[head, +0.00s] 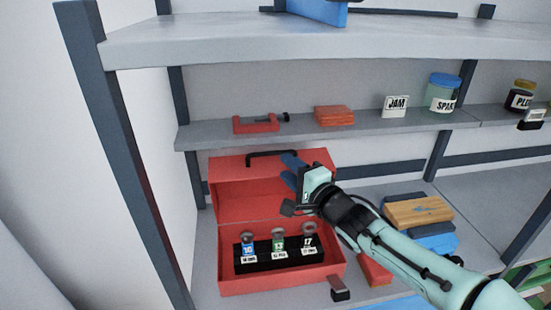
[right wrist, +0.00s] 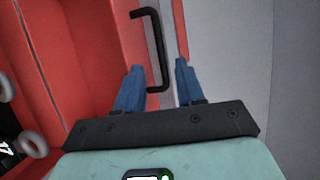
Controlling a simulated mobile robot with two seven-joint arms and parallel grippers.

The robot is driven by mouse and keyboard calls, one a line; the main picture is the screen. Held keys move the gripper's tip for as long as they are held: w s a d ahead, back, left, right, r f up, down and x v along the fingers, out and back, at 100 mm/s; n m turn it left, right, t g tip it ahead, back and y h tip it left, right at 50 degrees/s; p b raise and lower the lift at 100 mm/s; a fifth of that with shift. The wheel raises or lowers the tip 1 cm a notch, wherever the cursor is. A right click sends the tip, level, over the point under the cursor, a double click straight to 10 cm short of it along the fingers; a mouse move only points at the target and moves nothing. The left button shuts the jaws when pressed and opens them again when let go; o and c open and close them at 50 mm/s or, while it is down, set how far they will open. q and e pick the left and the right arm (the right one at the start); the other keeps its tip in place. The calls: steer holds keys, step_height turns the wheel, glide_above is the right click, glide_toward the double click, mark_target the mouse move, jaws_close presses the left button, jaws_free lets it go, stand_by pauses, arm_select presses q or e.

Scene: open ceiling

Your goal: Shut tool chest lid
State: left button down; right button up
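The red tool chest (head: 284,285) stands open on the lower shelf. Its lid (head: 232,180) is raised at the back, with a black handle (head: 272,154) along its top; the handle also shows in the right wrist view (right wrist: 154,45). My right gripper (head: 289,170) is at the right part of the raised lid. In the right wrist view its two blue fingers (right wrist: 160,85) are apart, on either side of the handle's end and the lid's edge. I cannot tell whether they touch the lid. My left gripper is not in view.
Labelled tool pieces (head: 279,243) stand in a black holder inside the chest. Wooden and blue blocks (head: 420,212) lie to the right, beyond my right forearm. The middle shelf (head: 360,130) with a red clamp, red blocks and jars is above the lid; a dark post (head: 115,130) is at left.

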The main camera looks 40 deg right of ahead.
mark_target(276, 172)
steer(key=w, duration=0.6)
steer(key=shift+d+f, duration=0.1)
steer(key=shift+d, duration=0.25)
jaws_close()
